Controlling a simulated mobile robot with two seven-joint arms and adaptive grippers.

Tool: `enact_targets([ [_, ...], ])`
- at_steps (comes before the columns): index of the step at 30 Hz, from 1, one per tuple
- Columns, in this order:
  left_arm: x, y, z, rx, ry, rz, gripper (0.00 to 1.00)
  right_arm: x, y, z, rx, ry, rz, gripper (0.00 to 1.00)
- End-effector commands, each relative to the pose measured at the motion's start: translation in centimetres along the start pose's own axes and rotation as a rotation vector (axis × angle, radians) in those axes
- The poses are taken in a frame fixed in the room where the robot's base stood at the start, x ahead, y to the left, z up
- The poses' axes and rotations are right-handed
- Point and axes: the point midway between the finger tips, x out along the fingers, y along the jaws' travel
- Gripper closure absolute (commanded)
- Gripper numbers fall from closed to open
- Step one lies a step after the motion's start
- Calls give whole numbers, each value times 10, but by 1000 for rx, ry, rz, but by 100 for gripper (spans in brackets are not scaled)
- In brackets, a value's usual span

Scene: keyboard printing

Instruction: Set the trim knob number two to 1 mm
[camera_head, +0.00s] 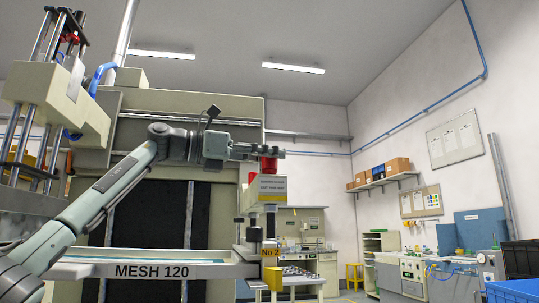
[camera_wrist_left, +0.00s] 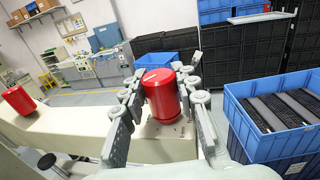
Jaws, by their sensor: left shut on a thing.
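A second red knob (camera_wrist_left: 18,100) stands farther left along the cream beam. My right gripper is not in view.
The frame bar marked "MESH 120" (camera_head: 150,271) runs below my left arm. The large press (camera_head: 190,105) stands behind it. In the wrist view, a blue crate (camera_wrist_left: 238,106) with dark keyboards is at the right, and black crates (camera_wrist_left: 243,52) are stacked behind.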

Motion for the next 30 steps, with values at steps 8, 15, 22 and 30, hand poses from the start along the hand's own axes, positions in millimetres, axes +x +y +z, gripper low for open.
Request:
enact_targets([
  [8,0,0,1,-1,-1,-80,100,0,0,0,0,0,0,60],
  [15,0,0,1,1,1,-116,100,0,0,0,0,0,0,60],
  [22,0,0,0,2,2,-125,100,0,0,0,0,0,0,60],
  [30,0,0,0,3,3,-125,100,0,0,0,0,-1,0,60],
])
